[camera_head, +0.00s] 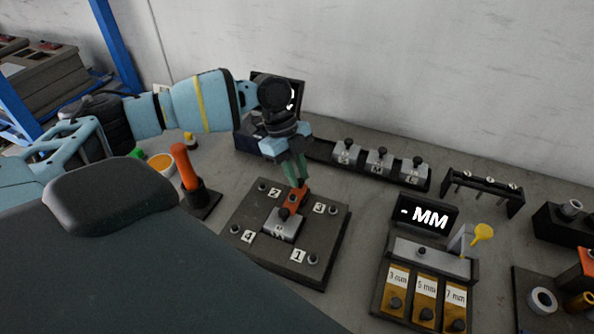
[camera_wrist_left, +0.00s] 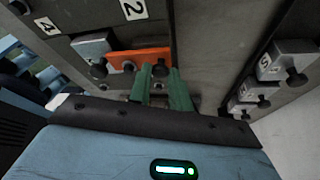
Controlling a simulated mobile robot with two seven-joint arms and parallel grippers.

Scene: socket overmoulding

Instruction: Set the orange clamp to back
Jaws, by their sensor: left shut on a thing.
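The orange clamp (camera_head: 297,199) lies on the dark square plate (camera_head: 325,247), by the grey block (camera_head: 281,226) at its middle. It also shows in the left wrist view (camera_wrist_left: 138,56) as a flat orange bar beside the grey block. My left gripper (camera_head: 302,182) comes down from above with green fingers, shut on the clamp's far end. In the left wrist view the fingertips (camera_wrist_left: 155,72) are at one end of the bar and hide that end. My right gripper is not in view.
The plate has corner knobs and labels 1 to 4. Behind it is a rail (camera_head: 318,150) with several grey blocks. To the right stands a gauge box (camera_head: 430,250) with a "- MM" display (camera_head: 428,214). An upright orange handle (camera_head: 185,166) stands to the left.

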